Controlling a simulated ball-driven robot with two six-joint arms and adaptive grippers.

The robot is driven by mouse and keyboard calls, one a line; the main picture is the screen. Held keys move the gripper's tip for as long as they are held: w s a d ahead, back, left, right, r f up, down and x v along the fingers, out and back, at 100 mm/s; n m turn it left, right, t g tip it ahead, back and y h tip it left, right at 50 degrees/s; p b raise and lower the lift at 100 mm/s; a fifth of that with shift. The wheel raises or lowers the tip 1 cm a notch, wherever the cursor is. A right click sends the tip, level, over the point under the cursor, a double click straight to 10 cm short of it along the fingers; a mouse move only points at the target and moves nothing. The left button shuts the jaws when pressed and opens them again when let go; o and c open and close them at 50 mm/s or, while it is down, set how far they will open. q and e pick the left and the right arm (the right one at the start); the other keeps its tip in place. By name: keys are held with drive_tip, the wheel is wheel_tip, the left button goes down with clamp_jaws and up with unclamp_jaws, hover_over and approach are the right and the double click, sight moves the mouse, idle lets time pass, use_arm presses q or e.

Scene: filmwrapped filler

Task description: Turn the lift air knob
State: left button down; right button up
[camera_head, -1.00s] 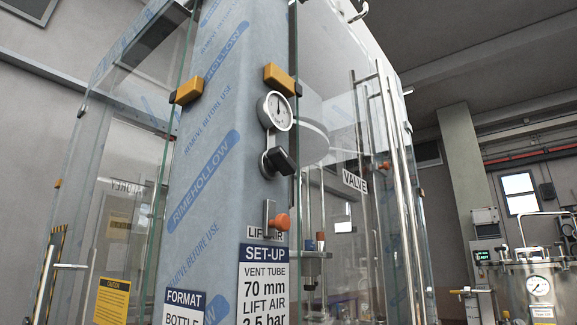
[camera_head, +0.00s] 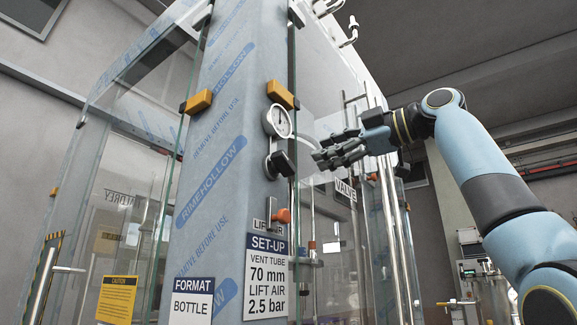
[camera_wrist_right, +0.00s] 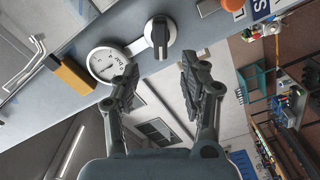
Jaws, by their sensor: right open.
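A black knob (camera_head: 280,164) sits on the blue film-wrapped column (camera_head: 215,140), below a round white gauge (camera_head: 278,121). The LIFT AIR label (camera_head: 262,224) is lower down, partly covered by a small orange-red handle (camera_head: 282,215). My left gripper is not in view.
Orange blocks (camera_head: 198,101) clamp clear panels beside the column. A SET-UP sign (camera_head: 266,276) reads lift air 2.5 bar. Steel rails (camera_head: 390,215) and a clear panel stand right of the knob, near my right arm. Equipment stands at far right.

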sight(289, 162)
drive_tip(key=p+x, duration=0.3)
drive_tip(key=x, duration=0.6)
drive_tip(key=shift+a+r+p, duration=0.15)
drive_tip(key=shift+p, duration=0.15)
drive_tip(key=shift+w+a, duration=0.35)
drive_tip(key=shift+a, duration=0.15)
drive_tip(key=shift+f, duration=0.2)
clamp_jaws()
